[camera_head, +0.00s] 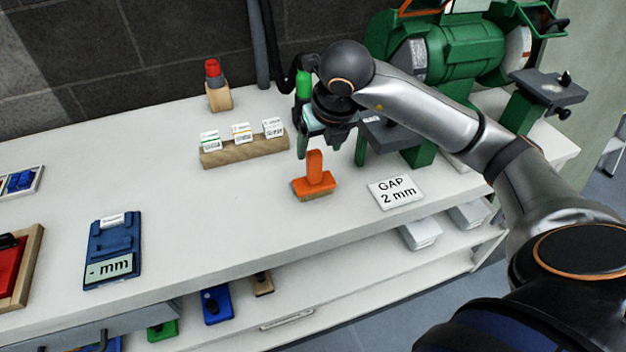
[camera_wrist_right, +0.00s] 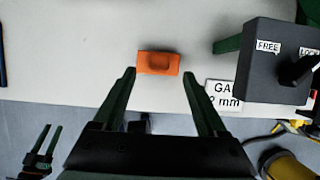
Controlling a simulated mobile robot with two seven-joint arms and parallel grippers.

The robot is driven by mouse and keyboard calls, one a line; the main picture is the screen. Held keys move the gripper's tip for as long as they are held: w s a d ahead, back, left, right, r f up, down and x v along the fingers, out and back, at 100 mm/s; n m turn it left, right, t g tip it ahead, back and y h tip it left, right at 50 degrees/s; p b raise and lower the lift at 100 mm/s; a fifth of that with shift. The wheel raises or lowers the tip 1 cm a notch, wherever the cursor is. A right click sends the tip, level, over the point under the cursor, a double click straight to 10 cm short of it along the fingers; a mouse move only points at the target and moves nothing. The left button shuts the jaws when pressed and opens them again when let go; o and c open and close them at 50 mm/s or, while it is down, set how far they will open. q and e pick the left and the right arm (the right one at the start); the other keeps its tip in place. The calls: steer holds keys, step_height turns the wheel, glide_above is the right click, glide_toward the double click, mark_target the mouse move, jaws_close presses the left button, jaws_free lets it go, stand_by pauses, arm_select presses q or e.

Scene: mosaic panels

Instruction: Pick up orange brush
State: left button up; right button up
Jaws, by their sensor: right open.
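The orange brush (camera_head: 314,182) stands upright on the white bench, handle up, near the front edge. In the right wrist view the brush (camera_wrist_right: 158,63) lies just beyond the fingertips, roughly centred between them. My right gripper (camera_head: 328,150) is above and slightly behind the brush in the head view; its fingers (camera_wrist_right: 160,75) are spread apart and empty in the wrist view. It does not hold the brush. My left gripper is not seen in the head view.
A "GAP 2 mm" card (camera_head: 395,192) lies right of the brush. A green grinder (camera_head: 455,55) stands behind it. A wooden card holder (camera_head: 245,150) and a red-topped item (camera_head: 213,70) stand left. A blue "- mm" device (camera_head: 113,250) lies further left. Bench between is clear.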

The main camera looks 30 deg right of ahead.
mark_target(312, 161)
steer(key=x, duration=0.8)
steer(key=shift+w, duration=0.45)
jaws_close()
